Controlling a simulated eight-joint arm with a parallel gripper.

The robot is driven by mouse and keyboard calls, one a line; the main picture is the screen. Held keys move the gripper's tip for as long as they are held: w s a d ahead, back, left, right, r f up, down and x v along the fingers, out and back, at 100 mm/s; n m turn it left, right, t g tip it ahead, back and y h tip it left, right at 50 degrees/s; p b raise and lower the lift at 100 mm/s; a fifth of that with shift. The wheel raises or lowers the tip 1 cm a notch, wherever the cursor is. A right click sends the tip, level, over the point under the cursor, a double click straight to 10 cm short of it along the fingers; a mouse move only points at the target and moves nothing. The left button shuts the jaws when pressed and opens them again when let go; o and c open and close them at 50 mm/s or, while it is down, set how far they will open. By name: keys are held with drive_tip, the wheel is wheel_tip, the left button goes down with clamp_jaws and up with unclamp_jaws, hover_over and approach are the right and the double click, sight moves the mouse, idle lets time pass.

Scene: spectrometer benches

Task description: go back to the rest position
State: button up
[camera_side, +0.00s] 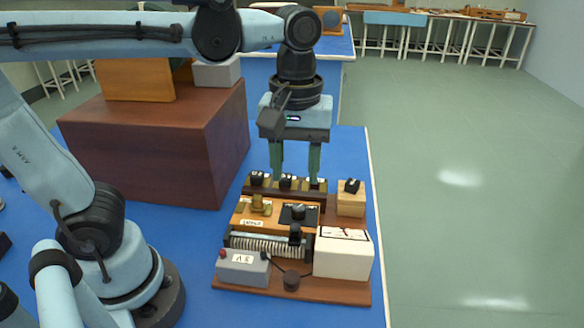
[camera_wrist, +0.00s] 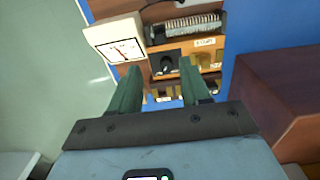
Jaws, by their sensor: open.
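My gripper (camera_side: 296,178) points straight down over the back of an instrument board (camera_side: 335,288) on the blue bench. Its two green fingers are apart, with nothing seen between them. The fingertips are close to a dark wooden strip (camera_side: 258,188) with several black knobs; I cannot tell whether they touch it. In the wrist view my gripper (camera_wrist: 158,72) shows both fingers spread over the board, with a black switch (camera_wrist: 163,63) beyond the gap. The fingers hide part of the strip.
A white meter box (camera_side: 343,258), a coil (camera_side: 268,245) and a grey 3 V box (camera_side: 242,268) stand on the board. A small wooden block (camera_side: 351,203) sits at right. A large brown box (camera_side: 150,145) stands left. The bench edge (camera_side: 376,215) is close on the right.

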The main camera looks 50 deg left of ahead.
idle(0.3)
drive_tip(key=w+a+f+m+t, duration=0.1)
drive_tip(key=a+f+m+t, duration=0.4)
drive_tip(key=a+m+t, duration=0.2)
drive_tip(key=shift+a+f+m, duration=0.3)
drive_tip(key=shift+a+m, duration=0.05)
drive_tip(key=shift+m, duration=0.65)
